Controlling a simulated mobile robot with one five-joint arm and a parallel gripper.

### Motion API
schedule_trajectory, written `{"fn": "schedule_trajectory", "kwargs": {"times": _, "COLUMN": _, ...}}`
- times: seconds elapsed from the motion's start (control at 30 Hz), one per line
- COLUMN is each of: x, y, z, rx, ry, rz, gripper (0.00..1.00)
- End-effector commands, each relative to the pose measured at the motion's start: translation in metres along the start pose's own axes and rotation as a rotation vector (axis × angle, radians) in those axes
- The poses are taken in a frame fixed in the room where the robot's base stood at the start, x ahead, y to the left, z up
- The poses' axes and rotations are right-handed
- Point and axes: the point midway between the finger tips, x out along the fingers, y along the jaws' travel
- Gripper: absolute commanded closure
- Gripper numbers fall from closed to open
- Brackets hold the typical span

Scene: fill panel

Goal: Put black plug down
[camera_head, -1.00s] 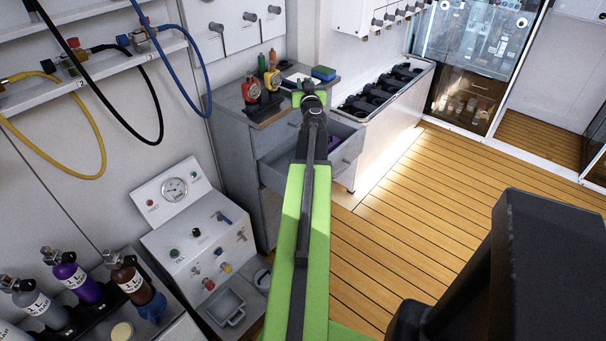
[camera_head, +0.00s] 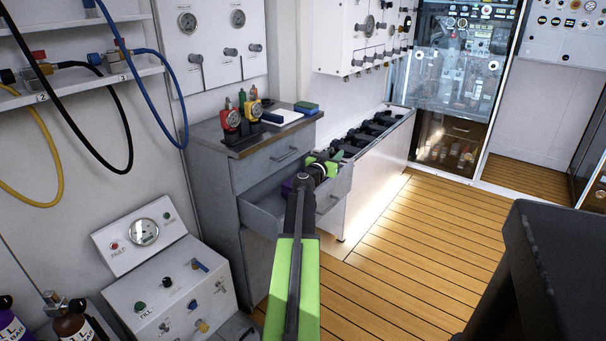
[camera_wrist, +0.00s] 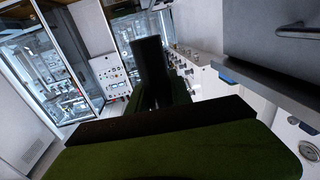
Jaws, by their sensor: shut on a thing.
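My gripper (camera_head: 322,166) is in front of the grey cabinet in the head view, at the far end of my green arm, over the front of the open drawer (camera_head: 262,218). In the wrist view the black plug (camera_wrist: 151,62) shows as a dark upright cylinder, and my gripper (camera_wrist: 158,98) is shut on it. The plug's lower part is hidden behind the dark wrist parts. In the head view the plug cannot be told apart clearly from my gripper.
The cabinet top (camera_head: 230,136) carries red and yellow gauges (camera_head: 232,120), bottles and a blue-and-white item (camera_head: 283,117). A white bench (camera_head: 378,168) with black items stands to the right. The wooden floor (camera_head: 420,250) is clear.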

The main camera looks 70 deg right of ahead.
Motion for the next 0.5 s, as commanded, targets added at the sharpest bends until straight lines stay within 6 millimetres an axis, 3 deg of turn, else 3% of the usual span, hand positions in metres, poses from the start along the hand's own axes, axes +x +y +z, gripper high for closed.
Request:
{"fn": "schedule_trajectory", "kwargs": {"times": 0.1, "x": 0.008, "y": -0.041, "z": 0.000, "rx": 0.000, "ry": 0.000, "rz": -0.003, "gripper": 1.00}}
{"fn": "schedule_trajectory", "kwargs": {"times": 0.3, "x": 0.015, "y": -0.093, "z": 0.000, "rx": 0.000, "ry": 0.000, "rz": -0.002, "gripper": 1.00}}
{"fn": "schedule_trajectory", "kwargs": {"times": 0.43, "x": 0.018, "y": -0.118, "z": 0.000, "rx": 0.000, "ry": 0.000, "rz": -0.001, "gripper": 1.00}}
{"fn": "schedule_trajectory", "kwargs": {"times": 0.5, "x": 0.016, "y": -0.116, "z": 0.018, "rx": 0.000, "ry": 0.000, "rz": 0.002, "gripper": 1.00}}
